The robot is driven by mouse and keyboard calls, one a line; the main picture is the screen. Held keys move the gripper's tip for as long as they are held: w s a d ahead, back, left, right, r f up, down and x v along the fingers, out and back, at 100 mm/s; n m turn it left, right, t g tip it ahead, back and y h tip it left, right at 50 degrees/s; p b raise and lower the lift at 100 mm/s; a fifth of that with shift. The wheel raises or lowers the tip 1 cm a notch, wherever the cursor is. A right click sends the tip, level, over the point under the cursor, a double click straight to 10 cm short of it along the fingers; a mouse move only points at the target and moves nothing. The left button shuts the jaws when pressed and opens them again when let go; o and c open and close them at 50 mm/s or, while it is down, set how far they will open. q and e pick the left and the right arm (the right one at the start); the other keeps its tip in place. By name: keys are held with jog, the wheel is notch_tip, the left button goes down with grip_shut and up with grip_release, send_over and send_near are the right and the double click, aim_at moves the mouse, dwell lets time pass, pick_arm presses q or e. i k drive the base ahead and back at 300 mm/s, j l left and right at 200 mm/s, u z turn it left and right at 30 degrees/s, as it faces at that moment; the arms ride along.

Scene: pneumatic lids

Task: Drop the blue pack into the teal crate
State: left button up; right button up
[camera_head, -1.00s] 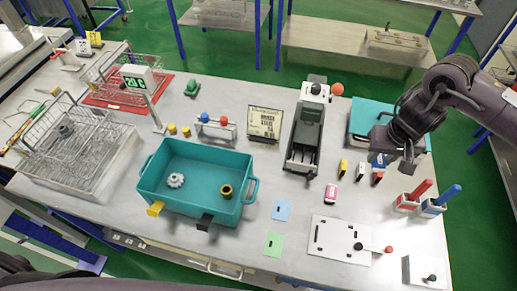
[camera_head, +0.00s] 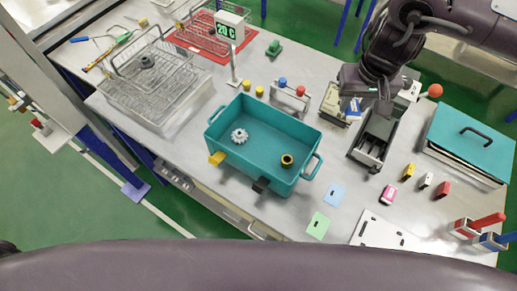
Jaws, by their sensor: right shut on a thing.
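The teal crate (camera_head: 239,171) stands open in the middle of the table, with a white gear (camera_head: 239,135) and a dark ring with yellow (camera_head: 287,160) inside. My right gripper (camera_head: 358,98) is shut on the blue pack (camera_head: 354,110), a small blue and white block. It holds the pack up and to the right of the crate in the picture, in front of the sign board and beside the grey press. The gripper partly covers the pack. My left gripper is not in view.
Yellow, white, red and pink packs (camera_head: 388,194) lie further right. Wire baskets (camera_head: 165,85) stand at the left.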

aim_at(267, 151)
jog(key=j+z, duration=0.45)
jog(key=j, duration=0.9)
